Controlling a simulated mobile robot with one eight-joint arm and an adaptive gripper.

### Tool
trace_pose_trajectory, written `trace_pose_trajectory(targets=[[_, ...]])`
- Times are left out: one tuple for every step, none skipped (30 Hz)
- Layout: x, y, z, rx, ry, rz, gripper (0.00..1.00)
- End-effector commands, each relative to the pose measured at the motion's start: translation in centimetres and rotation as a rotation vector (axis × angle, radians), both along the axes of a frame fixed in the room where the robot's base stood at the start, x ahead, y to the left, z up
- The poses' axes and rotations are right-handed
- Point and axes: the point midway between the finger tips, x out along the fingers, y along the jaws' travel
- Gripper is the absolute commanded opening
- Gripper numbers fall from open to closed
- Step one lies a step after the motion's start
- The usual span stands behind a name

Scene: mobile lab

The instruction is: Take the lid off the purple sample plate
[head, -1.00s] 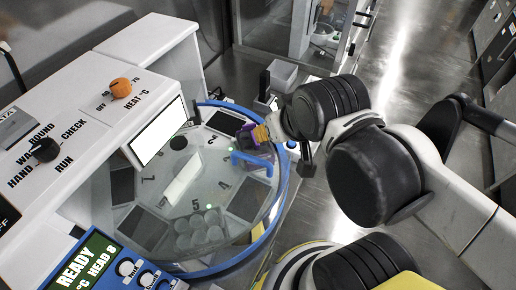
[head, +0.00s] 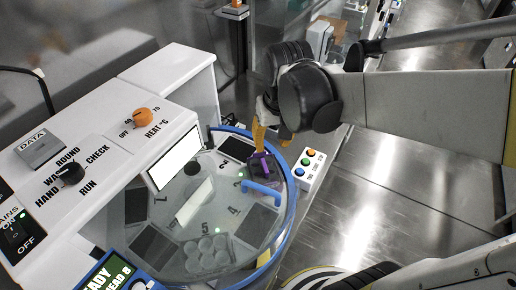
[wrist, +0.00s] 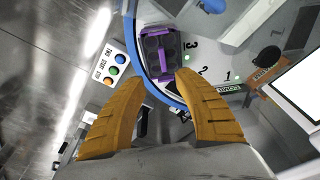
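The purple sample plate (head: 262,167) sits on the round carousel, near its blue rim, behind the blue handle. In the wrist view the plate (wrist: 147,41) shows a purple frame around dark wells or cups. I cannot tell its lid apart from its body. My gripper (head: 262,138) has yellow fingers that point down just above the plate in the head view. In the wrist view my gripper (wrist: 161,82) is open, with a gap between the fingertips and nothing held. The plate appears beyond the tips; I cannot tell whether they touch it.
A button box (head: 310,168) with coloured buttons is right of the rim. The white console (head: 120,150) with knobs and a screen is at left. Floor at right is clear.

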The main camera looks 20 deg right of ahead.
Motion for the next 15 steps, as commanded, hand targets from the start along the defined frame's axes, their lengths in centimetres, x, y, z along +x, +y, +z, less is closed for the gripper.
trace_pose_trajectory(targets=[[1.0, 0.0, -0.2, 0.001, 0.039, -0.005, 0.38], [1.3, -0.1, -0.6, 0.001, 0.062, -0.009, 0.38], [1.8, -0.1, -1.0, 0.003, 0.091, -0.013, 0.38], [2.0, -0.1, -1.4, 0.002, 0.110, -0.016, 0.38], [2.2, -0.1, -1.7, 0.003, 0.126, -0.018, 0.38], [2.4, -0.1, -2.0, 0.003, 0.145, -0.020, 0.38], [2.6, -0.1, -2.3, 0.003, 0.155, -0.022, 0.38], [2.7, -0.1, -2.4, 0.003, 0.165, -0.023, 0.38], [2.8, -0.1, -2.7, 0.003, 0.174, -0.024, 0.38], [2.8, -0.1, -3.0, 0.004, 0.178, -0.025, 0.38], [2.8, -0.1, -3.4, 0.003, 0.181, -0.025, 0.38], [2.9, -0.1, -4.0, 0.003, 0.184, -0.025, 0.38], [2.8, -0.1, -4.5, 0.003, 0.184, -0.025, 0.38], [2.8, -0.1, -5.1, 0.003, 0.184, -0.025, 0.38], [2.9, -0.1, -5.9, 0.003, 0.184, -0.025, 0.38]])
